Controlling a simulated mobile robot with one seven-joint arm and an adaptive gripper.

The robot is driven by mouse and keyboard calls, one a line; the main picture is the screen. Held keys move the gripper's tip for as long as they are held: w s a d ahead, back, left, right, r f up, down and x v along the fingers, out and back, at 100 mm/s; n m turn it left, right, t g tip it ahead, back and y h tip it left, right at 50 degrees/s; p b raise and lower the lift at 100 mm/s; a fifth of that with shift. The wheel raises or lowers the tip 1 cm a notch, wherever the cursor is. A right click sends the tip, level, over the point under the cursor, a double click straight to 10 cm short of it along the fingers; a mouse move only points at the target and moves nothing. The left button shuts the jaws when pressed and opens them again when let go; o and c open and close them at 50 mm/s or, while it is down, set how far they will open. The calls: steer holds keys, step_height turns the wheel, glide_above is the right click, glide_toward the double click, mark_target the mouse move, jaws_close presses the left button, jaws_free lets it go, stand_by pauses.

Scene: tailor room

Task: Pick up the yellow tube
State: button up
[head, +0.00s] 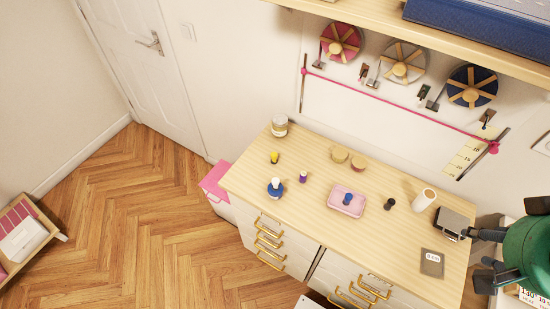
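A small yellow tube (275,157) with a dark base stands upright on the left part of the wooden dresser top (315,209). My gripper (480,258) is at the right edge of the head view, beyond the dresser's right end and far from the tube. Its black fingers are spread apart, with nothing seen between them.
Near the tube stand a blue-and-white bottle (275,187), a small purple tube (303,176), a jar (279,126) and round wooden pieces (340,154). A pink tray (347,199) is mid-top; a white roll (424,200) and grey box (453,222) are right. A shelf (380,25) overhangs behind.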

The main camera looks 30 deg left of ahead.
steer(key=shift+o, duration=0.5)
steer(key=shift+w+a, duration=0.1)
steer(key=w+a+f+m+g+p, duration=0.1)
steer(key=w+a+f+g, duration=0.1)
steer(key=w+a, duration=0.7)
steer(key=m+g+b, duration=0.2)
steer(key=g, duration=0.2)
glide_above(273, 154)
step_height(273, 154, down, 24)
steer(key=shift+a+f, duration=0.1)
steer(key=shift+f, duration=0.05)
steer(key=shift+f, duration=0.15)
steer(key=shift+f+b, duration=0.45)
steer(key=shift+f, duration=3.75)
